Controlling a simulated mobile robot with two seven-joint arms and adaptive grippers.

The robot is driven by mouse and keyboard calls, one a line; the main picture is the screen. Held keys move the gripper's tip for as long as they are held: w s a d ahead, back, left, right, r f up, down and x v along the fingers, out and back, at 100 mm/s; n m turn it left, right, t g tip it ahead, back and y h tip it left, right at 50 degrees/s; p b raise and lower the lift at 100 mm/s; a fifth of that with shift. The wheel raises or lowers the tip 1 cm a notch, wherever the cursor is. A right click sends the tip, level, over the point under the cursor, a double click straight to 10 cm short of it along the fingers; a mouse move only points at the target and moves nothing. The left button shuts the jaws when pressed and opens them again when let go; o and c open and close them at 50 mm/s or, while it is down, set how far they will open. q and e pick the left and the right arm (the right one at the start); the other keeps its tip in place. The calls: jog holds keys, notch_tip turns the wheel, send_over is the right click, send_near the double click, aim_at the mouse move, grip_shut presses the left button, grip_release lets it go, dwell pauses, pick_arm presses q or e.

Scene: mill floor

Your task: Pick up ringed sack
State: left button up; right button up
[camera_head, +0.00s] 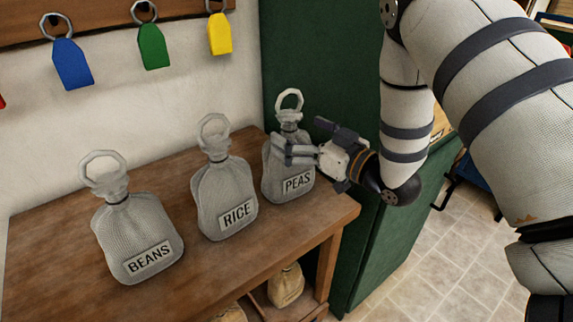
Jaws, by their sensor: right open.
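Three grey ringed sacks stand in a row on the wooden bench. The BEANS sack (135,232) is at the left, the RICE sack (224,195) in the middle and the PEAS sack (283,184) at the right. Each has a pale ring on top. My right gripper (286,151) comes in from the right and is open, its fingers at the upper part of the PEAS sack, below its ring (289,99). The fingers partly hide that sack's shoulder; I cannot tell whether they touch it. My left gripper is out of view.
The wooden bench (52,262) has a lower shelf with tan sacks (286,286). A green cabinet (388,240) stands close behind and right of the PEAS sack. Blue (72,64), green (153,46) and yellow (219,34) tags hang on a wall rail. Tiled floor (455,262) lies at right.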

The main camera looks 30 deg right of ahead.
jog(key=shift+w+a+f, duration=0.1)
jog(key=shift+w+f, duration=0.05)
jog(key=shift+w, duration=0.25)
jog(key=shift+w+a+f, duration=0.1)
jog(key=shift+w, duration=0.3)
jog(key=shift+w+a+r, duration=0.1)
jog(key=shift+w+r, duration=0.05)
jog(key=shift+w, duration=0.45)
jog(key=c, duration=2.2)
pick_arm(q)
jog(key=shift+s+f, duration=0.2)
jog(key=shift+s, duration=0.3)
pick_arm(e)
jog(key=shift+w+r, duration=0.1)
grip_shut()
